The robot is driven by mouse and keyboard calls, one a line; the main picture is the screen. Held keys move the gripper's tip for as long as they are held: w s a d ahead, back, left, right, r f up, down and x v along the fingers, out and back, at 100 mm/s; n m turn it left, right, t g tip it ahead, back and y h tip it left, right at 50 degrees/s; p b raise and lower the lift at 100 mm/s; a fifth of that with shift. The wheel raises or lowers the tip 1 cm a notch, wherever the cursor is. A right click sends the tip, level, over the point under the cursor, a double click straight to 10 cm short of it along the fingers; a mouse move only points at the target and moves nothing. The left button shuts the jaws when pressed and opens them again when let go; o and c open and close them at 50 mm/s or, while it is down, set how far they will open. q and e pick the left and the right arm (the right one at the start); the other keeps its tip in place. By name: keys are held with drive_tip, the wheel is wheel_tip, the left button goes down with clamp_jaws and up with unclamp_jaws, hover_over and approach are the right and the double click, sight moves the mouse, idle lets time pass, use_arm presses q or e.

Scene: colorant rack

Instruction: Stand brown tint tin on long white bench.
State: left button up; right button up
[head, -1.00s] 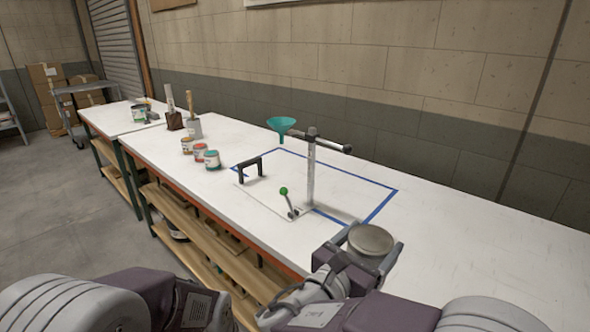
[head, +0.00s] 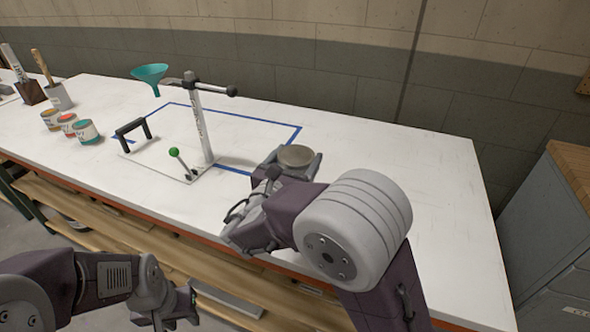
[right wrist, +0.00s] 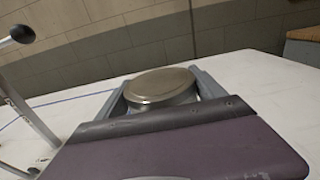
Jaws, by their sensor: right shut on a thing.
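A round tin with a dull metal lid (head: 297,156) sits between the fingers of my right gripper (head: 296,162), which is shut on it. Its lid faces up and looks about level. The tin also shows in the right wrist view (right wrist: 160,86); its side is mostly hidden, so its tint colour cannot be told. It is over the long white bench (head: 400,165), right of the blue tape outline; whether its base touches the top cannot be told. My left gripper (head: 178,308) is low at the bench's front, its jaw opening unclear.
A stand with a teal funnel (head: 150,75), a black handle (head: 131,130) and a green-knobbed lever (head: 174,152) stands left of the tin. Several small paint tins and brush holders are further left. The bench's right part is clear. A grey cabinet (head: 550,230) stands beyond its right end.

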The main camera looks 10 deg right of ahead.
drive_tip(key=w, duration=0.1)
drive_tip(key=d+f, duration=0.1)
drive_tip(key=w, duration=0.1)
drive_tip(key=shift+w+d+f, duration=0.25)
drive_tip(key=shift+w+f, duration=0.1)
drive_tip(key=shift+f, duration=0.05)
wheel_tip(320, 180, down, 4)
drive_tip(key=shift+r+b, duration=0.1)
drive_tip(key=shift+b, duration=0.65)
drive_tip(key=shift+s+f, duration=0.1)
drive_tip(key=shift+f, duration=0.1)
drive_tip(key=o, duration=1.8)
